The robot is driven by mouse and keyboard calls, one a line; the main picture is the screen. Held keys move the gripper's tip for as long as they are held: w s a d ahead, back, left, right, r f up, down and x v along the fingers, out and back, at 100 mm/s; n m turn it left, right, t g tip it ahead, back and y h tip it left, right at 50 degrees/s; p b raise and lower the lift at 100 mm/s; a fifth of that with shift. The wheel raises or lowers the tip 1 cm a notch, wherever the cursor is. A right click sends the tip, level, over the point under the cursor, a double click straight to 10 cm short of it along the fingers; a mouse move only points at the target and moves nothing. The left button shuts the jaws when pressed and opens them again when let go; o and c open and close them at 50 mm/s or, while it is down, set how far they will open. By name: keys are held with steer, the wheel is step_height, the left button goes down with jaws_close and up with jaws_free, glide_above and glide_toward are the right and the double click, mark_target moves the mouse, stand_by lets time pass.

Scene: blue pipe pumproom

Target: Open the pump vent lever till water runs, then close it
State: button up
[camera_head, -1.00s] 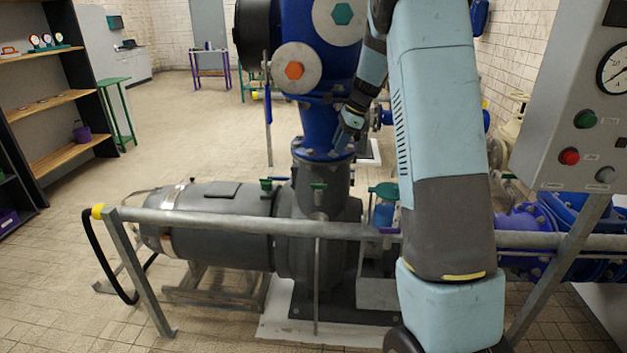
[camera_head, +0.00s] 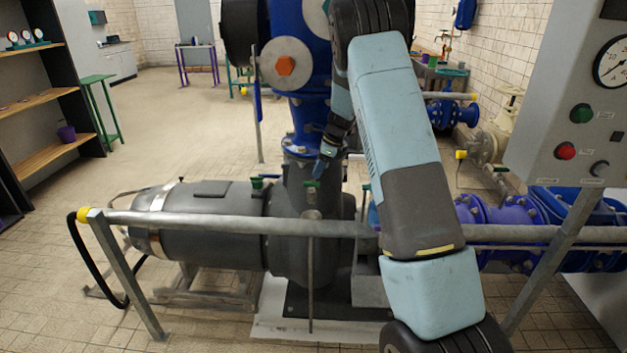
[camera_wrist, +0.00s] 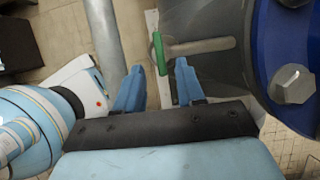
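A small lever with a green grip (camera_wrist: 159,54) and a grey metal stem (camera_wrist: 203,46) shows in the wrist view, ahead of my gripper. My gripper (camera_wrist: 159,70) is open, its two blue fingers on either side of the green grip's near end; I cannot tell whether they touch it. In the head view a green lever (camera_head: 312,184) is at the front of the dark grey pump casing (camera_head: 297,232), with my gripper (camera_head: 322,165) close above it. Another green fitting (camera_head: 257,182) sits to its left. No running water shows.
A grey railing (camera_head: 220,219) crosses in front of the pump. The blue pipe (camera_head: 302,110) rises above the casing; a large bolt (camera_wrist: 292,84) on the blue flange is close right of my gripper. A control panel (camera_head: 570,110) stands at right. Open floor lies behind.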

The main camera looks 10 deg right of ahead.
mark_target(311, 182)
steer(key=shift+x, duration=2.6)
jaws_close()
